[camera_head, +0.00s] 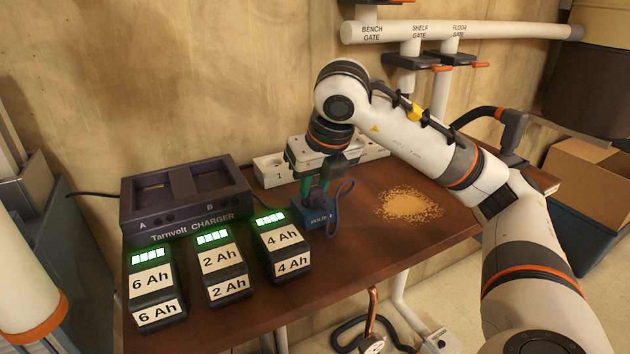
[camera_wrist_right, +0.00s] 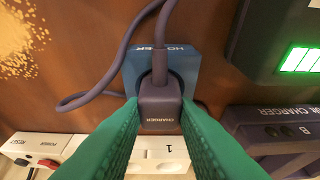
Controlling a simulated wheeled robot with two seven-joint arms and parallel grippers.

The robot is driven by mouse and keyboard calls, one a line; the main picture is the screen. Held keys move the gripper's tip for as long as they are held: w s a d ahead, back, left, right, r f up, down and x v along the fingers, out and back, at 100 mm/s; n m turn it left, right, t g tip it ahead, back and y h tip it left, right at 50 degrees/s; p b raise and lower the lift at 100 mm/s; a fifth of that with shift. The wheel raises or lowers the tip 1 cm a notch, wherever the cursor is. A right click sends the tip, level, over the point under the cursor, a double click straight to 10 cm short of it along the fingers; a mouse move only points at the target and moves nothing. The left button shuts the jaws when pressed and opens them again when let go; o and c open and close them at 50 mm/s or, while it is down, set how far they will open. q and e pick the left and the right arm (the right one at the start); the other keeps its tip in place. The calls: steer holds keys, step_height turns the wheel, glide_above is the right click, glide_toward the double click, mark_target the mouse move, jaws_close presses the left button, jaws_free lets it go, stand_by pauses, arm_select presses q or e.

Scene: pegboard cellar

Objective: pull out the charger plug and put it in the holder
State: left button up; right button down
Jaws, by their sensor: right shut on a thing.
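The dark charger plug (camera_wrist_right: 160,108), labelled CHARGER, sits between the green fingers of my right gripper (camera_head: 324,188), which is shut on it. Its purple-grey cable (camera_head: 343,196) loops beside the holder. The blue holder (camera_head: 312,217) stands on the bench in front of the power strip. In the wrist view the holder (camera_wrist_right: 136,66) lies directly behind the plug, with a dark round opening around the plug. The plug is over the holder's top; how deep it sits I cannot tell. The white power strip (camera_head: 268,171) stands against the wall. My left gripper is not in view.
The Tarnvolt charger (camera_head: 187,226) stands at the back left of the bench. Battery packs marked 6 Ah (camera_head: 153,287), 2 Ah (camera_head: 224,263) and 4 Ah (camera_head: 282,243) stand before it. Sawdust (camera_head: 409,204) lies right of the holder. Gate pipes (camera_head: 395,32) run above.

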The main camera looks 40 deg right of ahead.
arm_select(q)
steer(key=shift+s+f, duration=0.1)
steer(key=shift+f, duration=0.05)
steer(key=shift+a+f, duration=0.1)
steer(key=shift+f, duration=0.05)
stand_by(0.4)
arm_select(e)
steer(key=c, duration=0.6)
jaws_free()
steer(key=shift+r, duration=0.2)
